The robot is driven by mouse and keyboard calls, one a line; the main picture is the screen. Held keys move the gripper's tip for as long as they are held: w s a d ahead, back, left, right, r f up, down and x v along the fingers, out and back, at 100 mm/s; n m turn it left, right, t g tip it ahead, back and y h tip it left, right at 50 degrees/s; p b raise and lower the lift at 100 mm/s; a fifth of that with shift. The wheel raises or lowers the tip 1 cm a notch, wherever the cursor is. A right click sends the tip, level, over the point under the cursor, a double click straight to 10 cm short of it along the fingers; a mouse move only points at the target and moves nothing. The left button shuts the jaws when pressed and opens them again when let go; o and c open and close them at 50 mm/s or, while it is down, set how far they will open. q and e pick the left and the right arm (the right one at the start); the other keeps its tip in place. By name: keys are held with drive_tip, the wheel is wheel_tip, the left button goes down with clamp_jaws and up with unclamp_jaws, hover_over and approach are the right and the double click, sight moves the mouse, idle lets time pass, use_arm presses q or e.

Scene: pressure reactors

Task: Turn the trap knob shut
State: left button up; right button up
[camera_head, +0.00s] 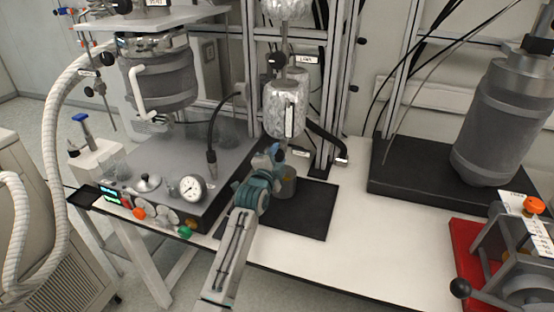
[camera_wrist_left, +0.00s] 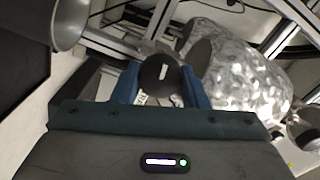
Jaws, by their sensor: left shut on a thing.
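The knob in my left gripper (camera_head: 277,152) is a round black knob (camera_wrist_left: 160,72) with a white mark on its face, seen in the left wrist view. The two blue fingers of the left gripper (camera_wrist_left: 161,86) are shut on it, one on each side. In the head view the gripper hides this knob, just below the foil-wrapped vessel (camera_head: 283,108). The foil also shows at the right of the wrist view (camera_wrist_left: 240,70). A small white label (camera_head: 301,153) is beside the gripper, too small to read. My right gripper is not in view.
A grey metal cup (camera_head: 287,186) stands on a black mat (camera_head: 310,215) under the gripper. A hotplate with a gauge (camera_head: 192,188) stands to the left. Another black knob (camera_head: 279,60) is higher up. The white bench (camera_head: 385,235) is clear to the right of the mat.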

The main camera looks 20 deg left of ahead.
use_arm(q)
drive_tip(key=shift+m, duration=1.1)
drive_tip(key=o, duration=1)
drive_tip(key=shift+c, duration=0.2)
drive_tip(key=shift+s+f+b, duration=0.1)
drive_tip(key=shift+b, duration=0.2)
drive_tip(key=shift+s, duration=0.3)
drive_tip(key=s+b, duration=0.3)
drive_tip(key=s, duration=0.7)
drive_tip(key=shift+a, duration=0.15)
